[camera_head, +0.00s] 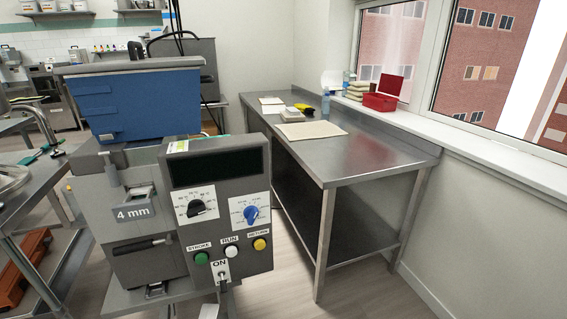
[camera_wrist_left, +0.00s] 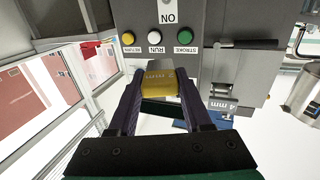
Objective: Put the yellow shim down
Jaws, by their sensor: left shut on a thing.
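A yellow shim (camera_wrist_left: 160,86) with a grey upper part and small lettering, seen upside down, shows in the left wrist view. My left gripper (camera_wrist_left: 157,80) is shut on it, with one dark finger on each side. In that view the shim is in front of the lower edge of the depositor's control panel (camera_wrist_left: 190,22), below the RETURN, RUN and STROKE buttons. I cannot tell whether it touches anything.
The grey depositor (camera_head: 217,215) with its blue hopper (camera_head: 140,105) stands close in front. A plate marked 4 mm (camera_head: 133,212) sits on its front. A steel table (camera_head: 375,152) by the window holds boards, a blue bottle (camera_head: 325,105) and has bare top at its near end.

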